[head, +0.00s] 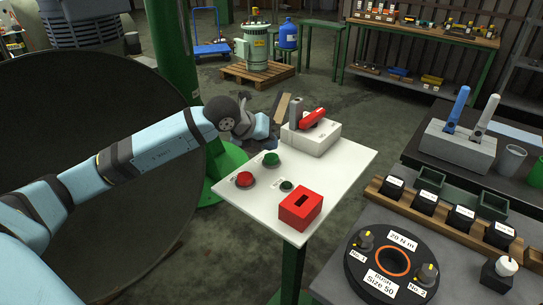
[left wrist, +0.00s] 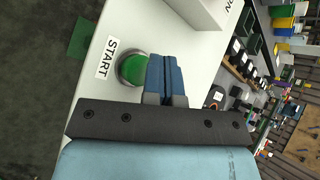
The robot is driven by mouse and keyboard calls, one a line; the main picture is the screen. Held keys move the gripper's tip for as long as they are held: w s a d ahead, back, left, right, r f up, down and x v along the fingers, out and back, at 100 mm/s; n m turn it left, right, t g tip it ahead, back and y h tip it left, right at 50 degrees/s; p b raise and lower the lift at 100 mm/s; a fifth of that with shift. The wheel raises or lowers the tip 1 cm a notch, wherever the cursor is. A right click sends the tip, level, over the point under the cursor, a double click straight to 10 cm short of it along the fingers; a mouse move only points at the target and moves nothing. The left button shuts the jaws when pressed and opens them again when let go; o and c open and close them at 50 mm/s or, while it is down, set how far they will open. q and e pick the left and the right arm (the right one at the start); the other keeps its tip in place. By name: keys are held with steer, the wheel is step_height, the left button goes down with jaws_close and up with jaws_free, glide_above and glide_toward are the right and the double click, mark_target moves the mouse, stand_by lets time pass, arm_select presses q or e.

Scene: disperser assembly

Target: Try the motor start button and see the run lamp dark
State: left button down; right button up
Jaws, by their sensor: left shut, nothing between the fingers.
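The green start button (head: 271,159) stands on the white panel; in the left wrist view the green button (left wrist: 133,70) has a metal ring and a START label (left wrist: 107,58). My left gripper (head: 262,127) is shut and empty at the panel's far edge, behind the button. In the left wrist view its blue fingers (left wrist: 166,76) are beside the button; I cannot tell whether they touch it. A small dark green lamp (head: 287,185), apparently the run lamp, looks unlit. My right gripper is not in view.
The panel (head: 335,173) also carries a red button (head: 244,180), a red slotted box (head: 300,209) and a grey box with a red handle (head: 313,118). A bench at right holds a black round fixture (head: 360,270) and several small boxes. The panel's right part is clear.

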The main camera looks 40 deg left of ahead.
arm_select(q)
steer(key=shift+f, duration=0.1)
stand_by(0.7)
steer(key=shift+f+b, duration=0.35)
steer(key=shift+b, duration=0.15)
steer(key=shift+f, duration=0.25)
stand_by(0.4)
steer(key=shift+f+b, duration=0.65)
steer(key=shift+b, duration=0.15)
stand_by(0.5)
steer(key=shift+r+p, duration=0.75)
steer(key=shift+r, duration=0.6)
